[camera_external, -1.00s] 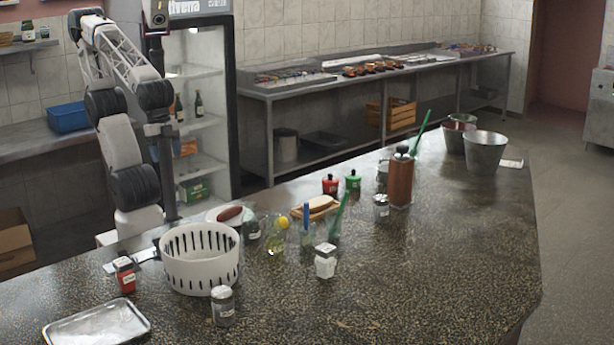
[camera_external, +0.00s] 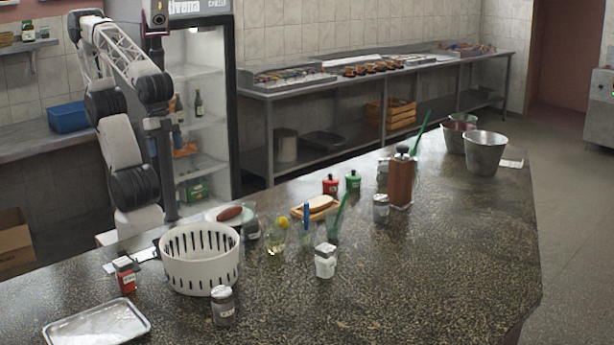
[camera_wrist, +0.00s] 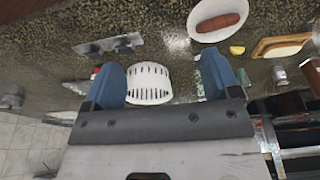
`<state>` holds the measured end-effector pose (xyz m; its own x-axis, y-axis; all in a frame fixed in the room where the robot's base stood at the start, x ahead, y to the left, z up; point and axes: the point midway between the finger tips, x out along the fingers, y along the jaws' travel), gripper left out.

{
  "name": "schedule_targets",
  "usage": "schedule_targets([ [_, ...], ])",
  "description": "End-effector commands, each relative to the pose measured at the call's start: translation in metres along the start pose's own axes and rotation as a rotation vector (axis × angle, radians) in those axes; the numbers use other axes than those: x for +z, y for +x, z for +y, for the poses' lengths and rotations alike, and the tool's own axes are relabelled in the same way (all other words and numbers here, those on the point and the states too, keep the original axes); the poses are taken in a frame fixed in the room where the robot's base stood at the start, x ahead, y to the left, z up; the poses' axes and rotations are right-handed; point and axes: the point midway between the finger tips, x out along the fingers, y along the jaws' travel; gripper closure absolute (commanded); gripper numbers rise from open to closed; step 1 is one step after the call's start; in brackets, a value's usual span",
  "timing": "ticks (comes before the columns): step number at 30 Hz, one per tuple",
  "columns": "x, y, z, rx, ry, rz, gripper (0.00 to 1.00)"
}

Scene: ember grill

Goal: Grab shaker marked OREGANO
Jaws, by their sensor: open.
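Several small shakers stand on the speckled counter in the external view, and none of their labels can be read, so I cannot tell which is marked OREGANO. A grey-lidded one (camera_external: 222,306) stands in front of the white basket. A red one (camera_external: 125,275) is left of the basket, a white one (camera_external: 325,261) is near the middle, and another grey-lidded one (camera_external: 381,208) is beside the tall brown mill. A dark jar (camera_external: 251,229) is behind the basket's right side. My gripper (camera_wrist: 161,64) shows in the wrist view with blue fingers wide apart, holding nothing, above the counter.
The slotted white basket (camera_external: 200,260) is the largest obstacle, with a metal tray (camera_external: 97,326) at front left. Glasses, a bread board (camera_external: 317,212), the brown mill (camera_external: 401,180) and metal buckets (camera_external: 486,153) stand farther along. The front right of the counter is clear.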

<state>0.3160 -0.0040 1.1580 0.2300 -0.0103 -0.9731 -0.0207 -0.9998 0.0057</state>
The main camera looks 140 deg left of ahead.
Motion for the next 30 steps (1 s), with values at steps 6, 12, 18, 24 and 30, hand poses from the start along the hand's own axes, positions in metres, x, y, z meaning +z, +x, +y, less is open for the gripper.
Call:
schedule_targets([
  [6,-0.011,-0.030,0.000,-0.007,0.016,-0.004,0.18],
  [12,-0.030,-0.030,-0.003,-0.055,0.117,-0.019,0.18],
  [18,-0.064,-0.029,-0.006,-0.132,0.280,-0.048,0.18],
  [24,-0.115,-0.027,-0.006,-0.242,0.521,-0.093,0.18],
  [30,-0.169,-0.022,0.001,-0.352,0.767,-0.144,0.18],
])
